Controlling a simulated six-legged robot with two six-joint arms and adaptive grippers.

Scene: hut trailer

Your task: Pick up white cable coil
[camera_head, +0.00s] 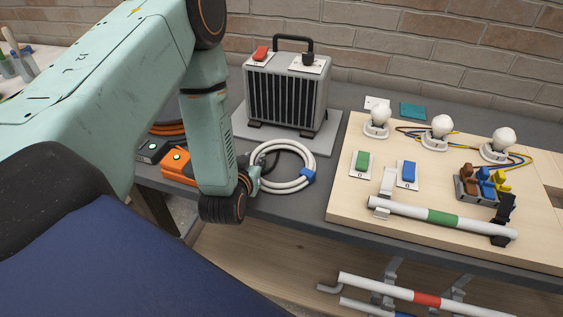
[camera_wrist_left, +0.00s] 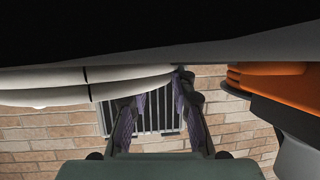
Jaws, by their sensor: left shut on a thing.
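The white cable coil (camera_head: 312,160) lies on the grey bench in front of the heater, with a blue band around its right side. My left gripper (camera_head: 252,178) is at the coil's left edge and is shut on it; the arm partly hides the jaws. In the left wrist view, the coil's white strands (camera_wrist_left: 50,92) come in from the left and reach the fingertips (camera_wrist_left: 160,88). My right gripper is in neither view.
A caged heater (camera_head: 288,92) stands on a grey slab behind the coil. An orange device (camera_head: 179,166) sits to the left of my gripper. A wooden board (camera_head: 345,205) with bulbs, switches and a white tube (camera_head: 400,210) lies to the right.

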